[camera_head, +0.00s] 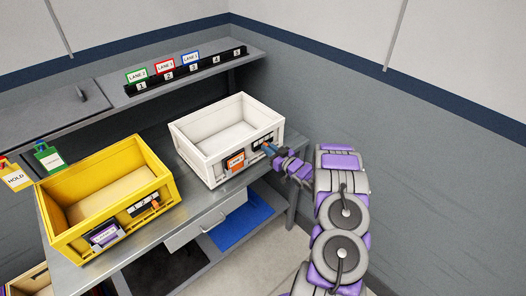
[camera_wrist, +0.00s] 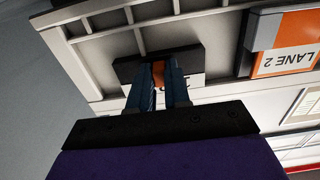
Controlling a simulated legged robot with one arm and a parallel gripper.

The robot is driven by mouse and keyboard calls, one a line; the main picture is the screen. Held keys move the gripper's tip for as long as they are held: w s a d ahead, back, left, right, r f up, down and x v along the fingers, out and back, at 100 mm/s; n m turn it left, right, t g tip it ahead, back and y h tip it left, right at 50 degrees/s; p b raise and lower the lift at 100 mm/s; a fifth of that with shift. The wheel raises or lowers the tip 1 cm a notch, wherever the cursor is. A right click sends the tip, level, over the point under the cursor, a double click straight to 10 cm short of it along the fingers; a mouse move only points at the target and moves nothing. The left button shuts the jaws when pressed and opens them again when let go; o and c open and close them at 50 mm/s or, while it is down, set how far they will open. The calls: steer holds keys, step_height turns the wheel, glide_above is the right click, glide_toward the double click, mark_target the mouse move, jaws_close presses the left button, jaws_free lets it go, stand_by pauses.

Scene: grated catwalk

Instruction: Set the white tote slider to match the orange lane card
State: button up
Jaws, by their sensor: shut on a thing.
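The white tote (camera_head: 221,170) stands upright and empty on the grey bench in the head view. Its orange lane card (camera_head: 236,161) sits in a holder on the front face; the wrist view shows the card (camera_wrist: 290,50) upside down, reading LANE 2. To the card's right in the head view is the tote's dark slider strip. My gripper (camera_head: 271,149) is at that strip. In the wrist view, the blue fingers of my gripper (camera_wrist: 160,80) are shut on the small orange slider tab (camera_wrist: 159,72). The fingers hide most of the numbers, so the tab's setting cannot be read.
A yellow tote (camera_head: 62,195) with a purple card stands left on the bench (camera_head: 190,204). Behind, a shelf rail (camera_head: 220,59) numbered 1 to 5 holds green, red and blue lane cards. A wall (camera_head: 400,130) is to the right.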

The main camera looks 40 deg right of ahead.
steer(key=o, duration=0.6)
steer(key=shift+s+d+b, duration=0.15)
steer(key=shift+s+b, duration=0.15)
steer(key=shift+s, duration=1.45)
steer(key=shift+s+d+b, duration=0.15)
steer(key=shift+s+b, duration=0.1)
steer(key=shift+s, duration=1.5)
